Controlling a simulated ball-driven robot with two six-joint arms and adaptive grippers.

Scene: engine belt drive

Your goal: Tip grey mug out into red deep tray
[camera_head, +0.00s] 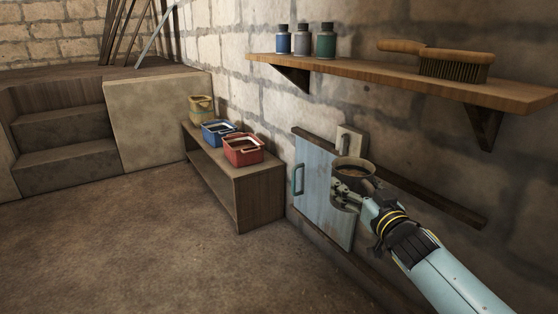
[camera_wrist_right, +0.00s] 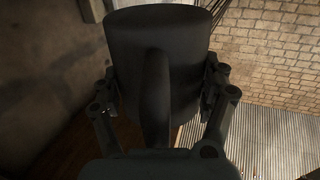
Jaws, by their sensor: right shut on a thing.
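The grey mug (camera_head: 354,168) is upright in my right gripper (camera_head: 345,194), in front of the stone wall, with something brownish visible inside its rim. In the right wrist view the mug (camera_wrist_right: 156,35) is a dark shape with its handle towards the camera, and the fingers of my right gripper (camera_wrist_right: 160,100) are shut on it at both sides. The red deep tray (camera_head: 243,151) stands on the near end of a low wooden bench, left of and away from the mug. My left gripper is not in view.
A blue tray (camera_head: 217,131) and a tan container (camera_head: 201,107) stand behind the red tray on the bench (camera_head: 262,190). A pale blue door (camera_head: 313,185) is behind the mug. A wall shelf (camera_head: 400,74) above holds bottles and a brush (camera_head: 440,62). The floor at left is clear.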

